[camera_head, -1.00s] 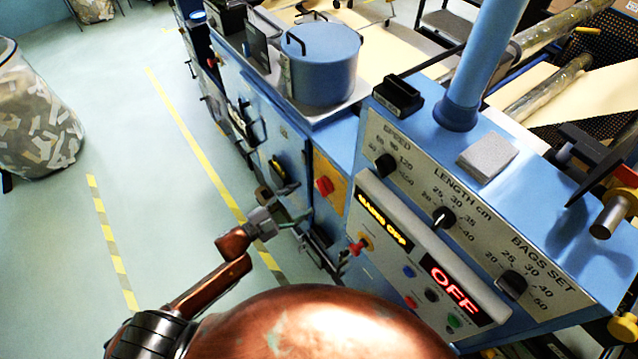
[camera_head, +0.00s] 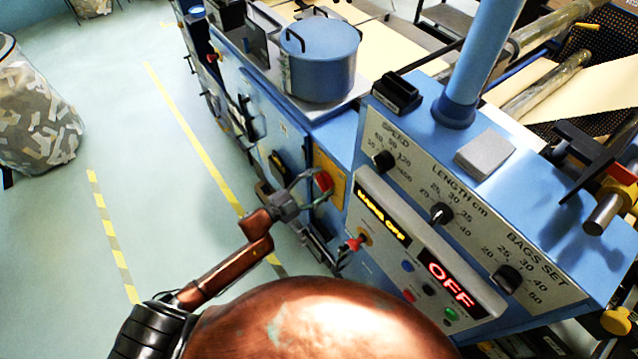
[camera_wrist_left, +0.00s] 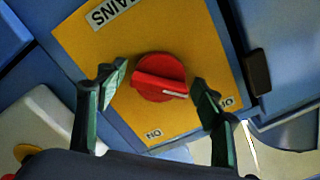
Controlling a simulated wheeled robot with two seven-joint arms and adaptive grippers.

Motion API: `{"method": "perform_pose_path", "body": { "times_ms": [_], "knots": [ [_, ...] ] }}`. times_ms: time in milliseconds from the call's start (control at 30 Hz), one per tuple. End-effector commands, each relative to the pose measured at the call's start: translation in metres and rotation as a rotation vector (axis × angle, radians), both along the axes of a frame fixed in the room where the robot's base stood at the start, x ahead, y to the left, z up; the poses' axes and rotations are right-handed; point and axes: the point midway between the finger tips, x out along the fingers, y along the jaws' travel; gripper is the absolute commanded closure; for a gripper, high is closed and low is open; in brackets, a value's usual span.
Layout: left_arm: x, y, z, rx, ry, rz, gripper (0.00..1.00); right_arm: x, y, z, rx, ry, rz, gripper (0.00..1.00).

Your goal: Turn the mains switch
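The mains switch (camera_head: 324,182) is a red rotary knob on a yellow plate on the blue machine's side. In the left wrist view the knob (camera_wrist_left: 160,78) sits mid-picture, its white-marked end pointing right, below a "MAINS" label (camera_wrist_left: 108,13). My left gripper (camera_head: 308,187) is at the plate with its fingers apart. In the left wrist view the open gripper (camera_wrist_left: 156,92) has one finger on each side of the knob, with visible gaps; the depth to the knob is hard to judge. The display (camera_head: 383,211) reads "MAINS OFF". My right gripper is not in view.
A control panel with dials (camera_head: 441,213) and a red "OFF" display (camera_head: 452,286) is right of the switch. A red-and-yellow emergency button (camera_head: 356,242) sits just below. A blue pot (camera_head: 320,62) stands on the machine.

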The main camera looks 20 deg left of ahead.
Motion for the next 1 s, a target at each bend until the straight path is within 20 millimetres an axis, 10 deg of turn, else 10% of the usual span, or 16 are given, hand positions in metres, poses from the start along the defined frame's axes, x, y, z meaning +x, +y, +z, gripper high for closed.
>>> {"method": "perform_pose_path", "body": {
  "times_ms": [533,1000],
  "knots": [
    [-0.0002,0.0008,0.0002,0.0,0.0,0.001,0.78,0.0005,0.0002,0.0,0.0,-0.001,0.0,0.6],
    [0.0005,0.0018,-0.0007,0.095,-0.074,0.003,0.78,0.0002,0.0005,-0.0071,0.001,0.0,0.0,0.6]
  ]
}}
